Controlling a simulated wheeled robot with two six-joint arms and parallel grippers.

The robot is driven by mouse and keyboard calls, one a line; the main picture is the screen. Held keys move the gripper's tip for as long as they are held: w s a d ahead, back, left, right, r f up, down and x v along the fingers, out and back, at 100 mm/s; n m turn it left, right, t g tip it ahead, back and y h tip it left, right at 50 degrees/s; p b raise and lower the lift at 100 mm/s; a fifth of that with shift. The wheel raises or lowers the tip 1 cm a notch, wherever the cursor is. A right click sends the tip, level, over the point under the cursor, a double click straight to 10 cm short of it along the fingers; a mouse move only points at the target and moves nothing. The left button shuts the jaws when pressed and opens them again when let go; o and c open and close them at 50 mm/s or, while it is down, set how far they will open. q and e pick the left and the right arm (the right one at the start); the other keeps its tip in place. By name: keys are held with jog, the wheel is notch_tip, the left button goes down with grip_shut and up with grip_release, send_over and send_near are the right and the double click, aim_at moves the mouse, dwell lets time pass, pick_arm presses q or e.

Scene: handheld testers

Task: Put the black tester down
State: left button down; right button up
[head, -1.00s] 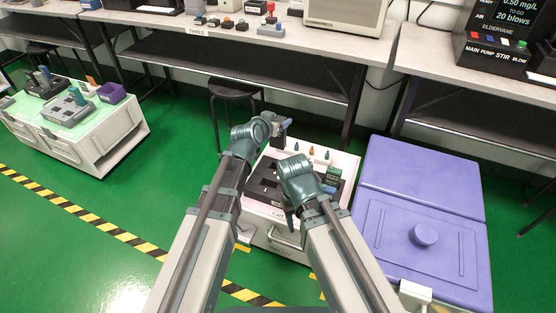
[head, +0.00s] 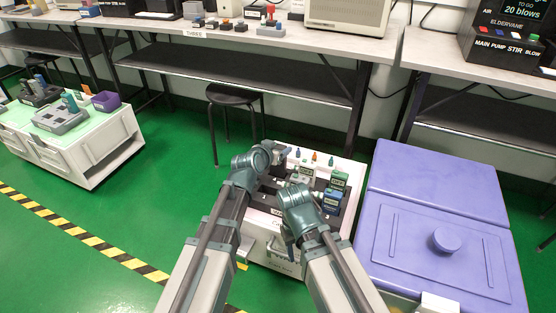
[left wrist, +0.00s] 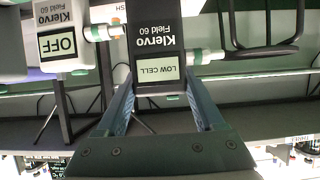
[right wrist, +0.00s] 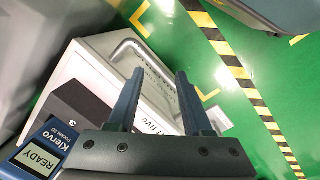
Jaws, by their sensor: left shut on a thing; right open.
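The black tester (left wrist: 158,50) is between the fingers of my left gripper (left wrist: 158,80); its screen reads LOW CELL. In the head view my left gripper (head: 284,154) is over the far left part of the black tray (head: 268,188) on the cart. The tester is mostly hidden there, and I cannot tell whether it touches the tray. My right gripper (right wrist: 158,78) is open and empty; in the head view it (head: 287,240) is low by the cart's near side.
A blue tester (head: 332,201) and a green tester (head: 338,181) stand in the tray's right part. A grey-white tester reading OFF (left wrist: 62,42) is beside the black one. A purple lidded box (head: 440,220) is close right of the cart (head: 272,256). Green floor lies open left.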

pick_arm(q)
jog(key=shift+f+b, duration=1.25)
jog(key=shift+f, duration=0.45)
jog(key=shift+f, duration=0.2)
grip_release()
jog(key=shift+r, duration=0.1)
